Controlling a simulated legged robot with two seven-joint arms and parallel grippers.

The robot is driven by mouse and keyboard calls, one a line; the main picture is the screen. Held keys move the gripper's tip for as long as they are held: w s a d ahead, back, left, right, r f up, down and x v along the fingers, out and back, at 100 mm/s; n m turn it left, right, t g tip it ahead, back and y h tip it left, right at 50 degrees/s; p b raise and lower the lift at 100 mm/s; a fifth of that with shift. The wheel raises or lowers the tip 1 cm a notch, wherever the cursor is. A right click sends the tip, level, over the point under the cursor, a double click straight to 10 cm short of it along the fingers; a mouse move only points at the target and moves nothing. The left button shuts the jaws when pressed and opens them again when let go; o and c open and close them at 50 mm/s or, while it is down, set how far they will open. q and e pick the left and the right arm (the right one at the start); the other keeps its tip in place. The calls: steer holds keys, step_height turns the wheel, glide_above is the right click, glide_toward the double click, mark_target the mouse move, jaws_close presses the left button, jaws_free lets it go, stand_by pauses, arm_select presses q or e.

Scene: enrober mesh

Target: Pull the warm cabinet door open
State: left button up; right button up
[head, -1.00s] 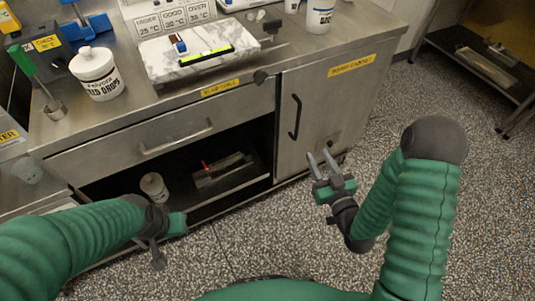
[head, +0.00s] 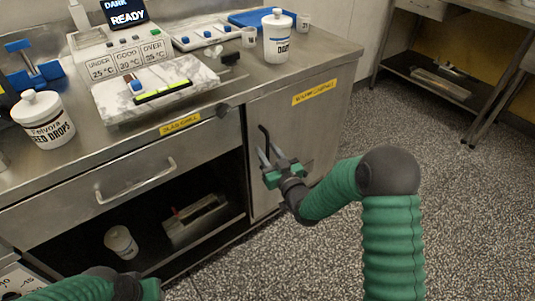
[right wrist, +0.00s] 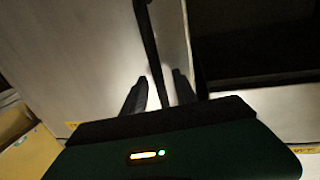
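The warm cabinet door (head: 318,130) is the grey steel door at the right of the counter's front, with a yellow label (head: 315,92). It looks shut. Its black upright bar handle (head: 264,138) is near the door's left edge. My right gripper (head: 268,156) is open at the handle's lower part. In the right wrist view the handle (right wrist: 146,35) runs down between the two spread fingers (right wrist: 160,92); I cannot tell whether they touch it. My left gripper (head: 148,289) is at the bottom edge, its fingers hidden or cut off.
Left of the door are a drawer (head: 120,182) with a bar handle and an open dark shelf holding a white jar (head: 121,242) and a metal tray (head: 196,222). A white tub (head: 277,38) stands on the counter above the door. The speckled floor at right is clear.

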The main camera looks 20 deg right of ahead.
jaws_close()
stand_by(1.4)
